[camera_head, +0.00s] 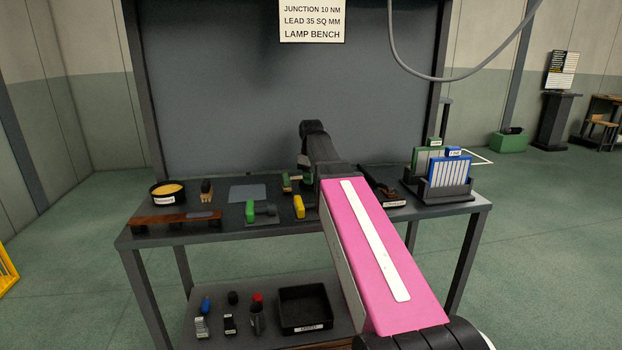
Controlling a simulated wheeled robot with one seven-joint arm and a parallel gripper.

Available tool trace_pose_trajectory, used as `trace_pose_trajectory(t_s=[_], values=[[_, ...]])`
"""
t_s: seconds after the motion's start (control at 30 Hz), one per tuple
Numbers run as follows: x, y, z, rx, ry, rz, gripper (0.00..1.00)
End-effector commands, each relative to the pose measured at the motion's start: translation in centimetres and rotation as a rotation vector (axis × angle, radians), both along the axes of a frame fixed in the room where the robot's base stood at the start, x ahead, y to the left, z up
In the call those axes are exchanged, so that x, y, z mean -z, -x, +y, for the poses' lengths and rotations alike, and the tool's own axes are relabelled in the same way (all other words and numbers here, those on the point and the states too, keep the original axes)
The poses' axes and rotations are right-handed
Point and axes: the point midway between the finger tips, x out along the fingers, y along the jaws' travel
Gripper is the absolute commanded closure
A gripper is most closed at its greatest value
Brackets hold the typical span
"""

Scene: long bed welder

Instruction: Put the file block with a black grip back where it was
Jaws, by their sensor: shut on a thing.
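My arm reaches over the dark bench (465,207), and its pink link covers part of the bench top. My gripper (305,172) is at the far end, low over the back middle of the bench and mostly hidden by my own wrist. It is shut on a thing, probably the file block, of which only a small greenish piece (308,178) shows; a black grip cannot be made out. A green and wooden piece (287,184) is just left of the gripper. On the bench in front are a green block (250,210) with dark parts beside it and a yellow block (299,206).
At left are a yellow-filled round pan (167,192), a brush (206,191) and a brown strip (160,222). A grey plate (247,193) lies mid-bench. At right are a dark tray (392,202) and a rack (440,197) with green and blue holders. A panel (240,90) rises behind.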

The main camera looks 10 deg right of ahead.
Motion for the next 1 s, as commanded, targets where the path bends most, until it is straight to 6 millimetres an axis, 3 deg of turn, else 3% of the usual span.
trace_pose_trajectory(t_s=[0.2,0.23,0.3,0.67,1.0], values=[[0.3,0.0,0.0,0.0,0.0,0.0,1.0],[0.3,0.0,0.0,0.0,0.0,0.0,0.63],[0.3,0.0,0.0,0.0,0.0,0.0,0.47],[-0.1,0.0,0.0,0.0,0.0,0.0,0.47],[-5.0,-0.1,0.0,0.0,0.0,-0.003,0.47]])
